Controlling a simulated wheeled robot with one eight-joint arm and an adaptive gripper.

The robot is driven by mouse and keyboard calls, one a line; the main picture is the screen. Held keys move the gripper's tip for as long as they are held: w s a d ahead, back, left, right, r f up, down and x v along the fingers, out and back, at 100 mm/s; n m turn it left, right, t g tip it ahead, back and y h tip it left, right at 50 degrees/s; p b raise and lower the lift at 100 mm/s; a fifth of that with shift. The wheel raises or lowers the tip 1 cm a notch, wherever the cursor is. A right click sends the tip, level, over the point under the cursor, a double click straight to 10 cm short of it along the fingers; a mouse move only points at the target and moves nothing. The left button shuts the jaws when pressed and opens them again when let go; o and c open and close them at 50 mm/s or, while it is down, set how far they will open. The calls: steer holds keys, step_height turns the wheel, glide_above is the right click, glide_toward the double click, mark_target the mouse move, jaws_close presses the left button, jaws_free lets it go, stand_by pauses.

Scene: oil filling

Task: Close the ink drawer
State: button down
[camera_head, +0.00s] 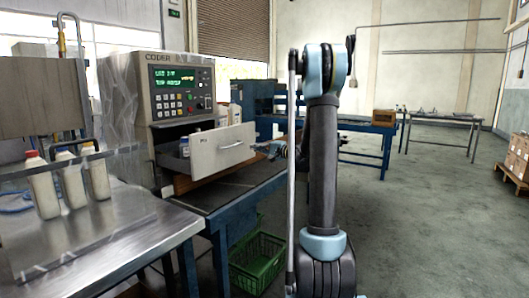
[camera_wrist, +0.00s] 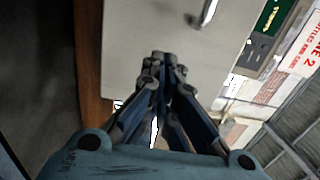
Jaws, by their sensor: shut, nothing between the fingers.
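The ink drawer (camera_head: 222,153) stands pulled out from the coder machine (camera_head: 170,85), its pale front panel facing right. A small ink bottle (camera_head: 184,147) shows inside the drawer. My gripper (camera_head: 272,150) is just right of the drawer front in the head view, small and partly hidden by my arm. In the wrist view my gripper (camera_wrist: 163,57) is shut and empty, its fingertips over the pale drawer front (camera_wrist: 125,35). The drawer handle (camera_wrist: 208,12) is above and to the right of the fingertips. I cannot tell whether the fingertips touch the panel.
The drawer is above a blue workbench (camera_head: 235,190). A green crate (camera_head: 258,262) sits on the floor below. White bottles (camera_head: 70,180) stand on a steel table (camera_head: 120,240) at left. Another blue table (camera_head: 370,127) is behind.

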mark_target(245, 145)
steer(key=shift+x, duration=2.05)
